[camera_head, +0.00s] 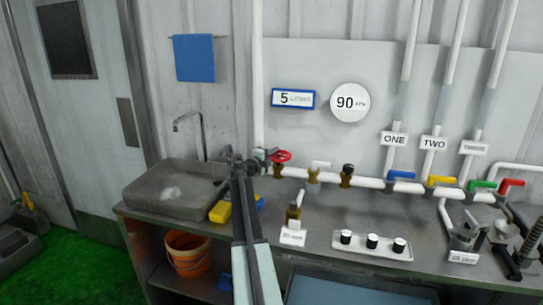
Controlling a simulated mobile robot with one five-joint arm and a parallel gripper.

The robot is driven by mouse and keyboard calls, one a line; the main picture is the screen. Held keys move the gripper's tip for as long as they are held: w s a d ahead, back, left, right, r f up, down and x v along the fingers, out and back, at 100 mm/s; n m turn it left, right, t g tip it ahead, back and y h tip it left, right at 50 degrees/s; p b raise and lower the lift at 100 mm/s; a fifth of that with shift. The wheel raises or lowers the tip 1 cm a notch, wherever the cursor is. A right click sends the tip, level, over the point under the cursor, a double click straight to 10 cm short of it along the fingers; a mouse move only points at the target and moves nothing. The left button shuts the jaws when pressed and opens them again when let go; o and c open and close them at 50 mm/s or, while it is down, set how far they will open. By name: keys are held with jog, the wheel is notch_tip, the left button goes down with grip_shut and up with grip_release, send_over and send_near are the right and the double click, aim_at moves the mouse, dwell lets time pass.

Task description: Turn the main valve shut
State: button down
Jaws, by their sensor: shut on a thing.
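The main valve appears to be the red handwheel (283,156) on a brass body (278,171), at the left end of the white horizontal pipe (325,180). My arm reaches up from the bottom of the view. My gripper (268,154) is at the left edge of the red handwheel and is shut on it. The fingertips are small and partly hidden by the arm, so the exact hold on the rim is hard to see.
Right along the pipe are brass fittings (347,176) and blue, yellow, green and red lever valves (401,174). A sink (175,189), yellow object (220,211) and knob panel (372,244) are on the bench.

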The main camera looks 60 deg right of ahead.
aim_at(278, 160)
jog(key=shift+s+d+m+g, duration=0.2)
jog(key=shift+m+g, duration=0.15)
jog(key=shift+g, duration=0.2)
jog(key=shift+s+d+m+g, duration=0.15)
jog(key=shift+m+g, duration=0.2)
jog(key=shift+g, duration=0.2)
jog(key=shift+s, duration=0.15)
jog(key=c, duration=1.4)
grip_release()
jog(key=shift+o, duration=0.2)
jog(key=shift+a, duration=0.1)
jog(key=w+a, duration=0.1)
jog(key=a, duration=0.6)
jog(key=shift+w+a, duration=0.2)
jog(key=shift+a, duration=0.05)
